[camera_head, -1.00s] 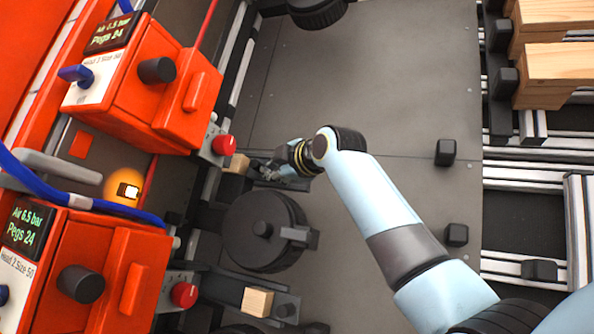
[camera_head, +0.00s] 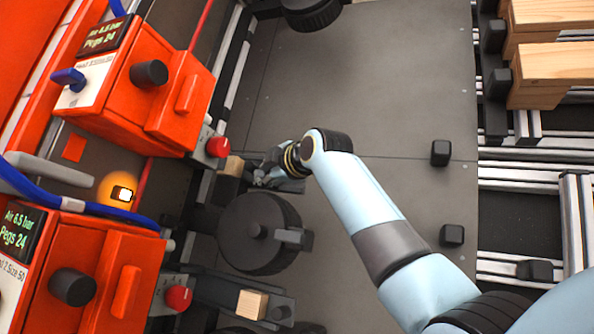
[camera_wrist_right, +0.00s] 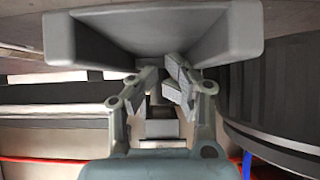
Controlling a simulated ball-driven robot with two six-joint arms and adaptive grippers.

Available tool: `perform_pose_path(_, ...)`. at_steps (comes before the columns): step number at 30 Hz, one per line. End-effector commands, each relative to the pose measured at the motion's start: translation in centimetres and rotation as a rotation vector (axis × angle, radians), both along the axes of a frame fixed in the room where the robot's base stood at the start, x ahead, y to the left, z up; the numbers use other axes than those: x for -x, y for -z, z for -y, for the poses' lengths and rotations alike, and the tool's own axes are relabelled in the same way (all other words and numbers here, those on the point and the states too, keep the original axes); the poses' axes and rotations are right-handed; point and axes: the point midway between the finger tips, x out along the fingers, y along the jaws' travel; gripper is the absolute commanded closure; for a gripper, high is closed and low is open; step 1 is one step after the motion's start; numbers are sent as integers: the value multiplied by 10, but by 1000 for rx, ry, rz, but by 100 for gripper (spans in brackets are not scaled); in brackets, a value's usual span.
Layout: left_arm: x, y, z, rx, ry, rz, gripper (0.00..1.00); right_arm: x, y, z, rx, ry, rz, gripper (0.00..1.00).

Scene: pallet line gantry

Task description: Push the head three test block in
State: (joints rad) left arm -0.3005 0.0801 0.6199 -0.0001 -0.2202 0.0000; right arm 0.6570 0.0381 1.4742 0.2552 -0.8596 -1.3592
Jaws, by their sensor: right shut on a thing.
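A small pale wooden test block (camera_head: 232,165) sits in a dark slide (camera_head: 291,185) beside the red knob of the upper orange head (camera_head: 150,85). The label of that head is too small to read surely. My right gripper (camera_head: 265,174) is at the slide, just right of the block, shut on the slide's handle, which its fingers mostly hide. In the right wrist view my gripper fingers (camera_wrist_right: 165,85) are close together below a grey flared part (camera_wrist_right: 155,35); the block is not visible there. My left gripper is not in view.
A second wooden block (camera_head: 252,304) sits in a lower slide by the lower orange head (camera_head: 85,275). A round black drum (camera_head: 258,232) stands between the slides. A blue hose (camera_head: 90,210) runs at left. Wooden pallets (camera_head: 550,70) stand at right. The grey plate (camera_head: 370,80) is largely clear.

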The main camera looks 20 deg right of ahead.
Motion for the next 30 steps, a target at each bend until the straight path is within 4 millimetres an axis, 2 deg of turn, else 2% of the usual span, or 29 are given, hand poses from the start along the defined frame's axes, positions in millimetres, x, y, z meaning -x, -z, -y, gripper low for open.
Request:
perform_pose_path(1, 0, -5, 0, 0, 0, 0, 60, 2, -15, -4, -18, -9, 27, 100)
perform_pose_path(3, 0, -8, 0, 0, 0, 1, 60, 7, -16, 1, -18, -9, 28, 100)
perform_pose_path(21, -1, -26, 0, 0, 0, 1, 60, 45, -8, 37, -9, -5, 14, 100)
perform_pose_path(30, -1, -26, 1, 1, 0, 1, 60, 48, -6, 40, -8, -5, 12, 100)
